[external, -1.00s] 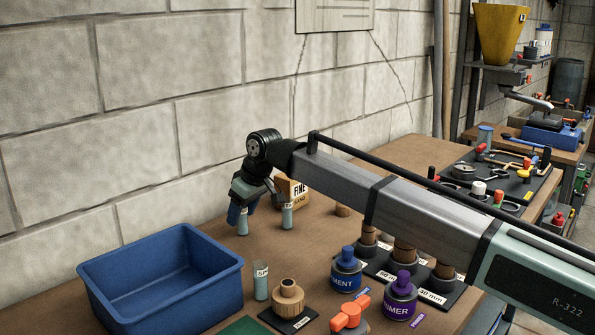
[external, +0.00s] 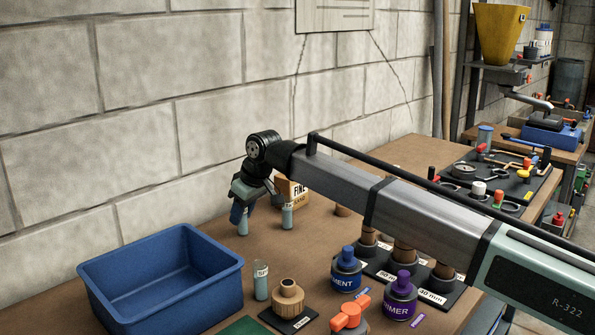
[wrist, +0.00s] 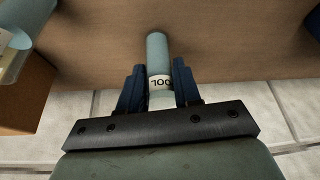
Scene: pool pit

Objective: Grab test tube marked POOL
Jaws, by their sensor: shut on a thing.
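My gripper (external: 240,212) is low over the bench beyond the blue bin, its dark blue fingers on either side of a pale blue test tube (external: 242,228). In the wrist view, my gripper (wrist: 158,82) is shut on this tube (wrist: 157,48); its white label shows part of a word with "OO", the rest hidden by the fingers. A second tube (external: 287,217) stands upright just right of the gripper. It seems to be the tube at the wrist view's left edge (wrist: 14,42). A third tube (external: 261,283) stands by the bin; its label is too small to read.
A blue bin (external: 215,285) stands at front left. A box marked FINE (external: 299,193) is close behind the second tube. A wooden piece on a dark base (external: 288,298), a blue bottle (external: 346,270) and a purple bottle (external: 400,296) stand in front. The block wall is close behind.

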